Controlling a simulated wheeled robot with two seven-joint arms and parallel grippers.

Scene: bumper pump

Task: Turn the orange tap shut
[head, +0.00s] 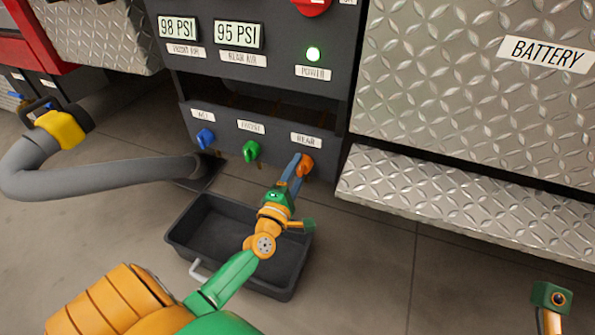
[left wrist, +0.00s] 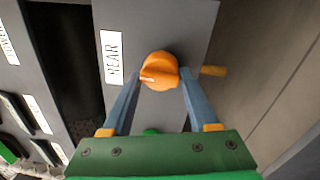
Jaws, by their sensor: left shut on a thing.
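The orange tap (head: 305,165) sits on the dark panel under the REAR label, at the right end of a row of taps. In the left wrist view the orange tap (left wrist: 159,71) shows as a round knob with a raised grip and a pale mark at its left. My left gripper (head: 297,164) reaches up to it from below. In the left wrist view its two blue fingers (left wrist: 158,74) stand on either side of the knob, shut on it. My right gripper (head: 549,318) is at the lower right edge, mostly cut off; its fingers do not show.
A blue tap (head: 205,138) and a green tap (head: 251,151) are left of the orange one. A black tray (head: 205,250) lies on the floor below. A grey hose (head: 110,177) runs at left. A metal step (head: 450,199) juts out at right.

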